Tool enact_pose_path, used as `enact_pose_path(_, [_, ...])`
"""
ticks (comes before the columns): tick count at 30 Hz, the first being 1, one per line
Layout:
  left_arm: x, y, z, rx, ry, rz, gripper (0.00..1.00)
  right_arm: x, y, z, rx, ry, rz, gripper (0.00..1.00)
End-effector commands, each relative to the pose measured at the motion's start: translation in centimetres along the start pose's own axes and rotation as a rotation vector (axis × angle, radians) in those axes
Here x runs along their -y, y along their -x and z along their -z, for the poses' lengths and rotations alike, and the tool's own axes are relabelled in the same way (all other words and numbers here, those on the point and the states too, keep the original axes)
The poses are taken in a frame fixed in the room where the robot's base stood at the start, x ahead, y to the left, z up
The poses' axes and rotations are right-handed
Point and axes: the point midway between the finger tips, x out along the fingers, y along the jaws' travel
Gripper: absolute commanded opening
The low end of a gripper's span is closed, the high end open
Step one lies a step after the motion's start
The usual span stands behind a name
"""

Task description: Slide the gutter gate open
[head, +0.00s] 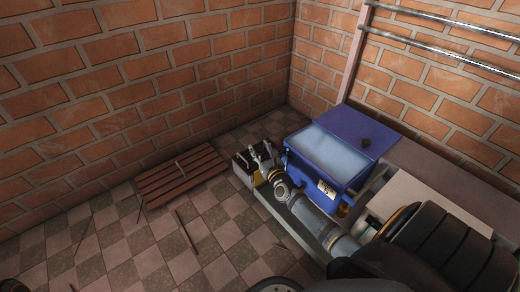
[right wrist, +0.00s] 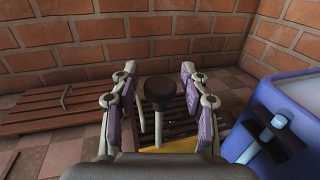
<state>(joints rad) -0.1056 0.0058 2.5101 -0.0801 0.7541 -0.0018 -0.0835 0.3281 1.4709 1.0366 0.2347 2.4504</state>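My right gripper (head: 262,153) reaches past the front left corner of the blue tank. In the right wrist view its two fingers (right wrist: 158,76) are spread apart. Below the knob are dark slats (right wrist: 178,112) and a yellow surface (right wrist: 165,145). My left gripper is not in view.
The blue tank (head: 365,128) holds pale liquid; a lever with a pale blue end (right wrist: 280,122) is on its side. A brown slatted board (head: 180,175) with a handle lies on the checkered floor (head: 150,245). Brick walls close the corner. Thin sticks lie on the floor.

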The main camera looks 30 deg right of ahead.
Motion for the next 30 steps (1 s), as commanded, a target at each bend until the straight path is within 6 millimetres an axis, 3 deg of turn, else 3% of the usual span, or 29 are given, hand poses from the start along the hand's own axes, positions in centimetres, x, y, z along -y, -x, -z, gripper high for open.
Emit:
enact_pose_path(11, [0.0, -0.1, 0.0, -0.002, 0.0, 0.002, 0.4, 0.0, 0.5, 0.2, -0.003, 0.0, 0.0, 0.54])
enact_pose_path(24, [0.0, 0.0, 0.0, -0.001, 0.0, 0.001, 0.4, 0.0, 9.9, 0.2, -0.004, 0.001, -0.002, 0.54])
enact_pose_path(30, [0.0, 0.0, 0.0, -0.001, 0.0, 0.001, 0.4, 0.0, 11.9, 0.1, -0.002, 0.0, -0.001, 0.54])
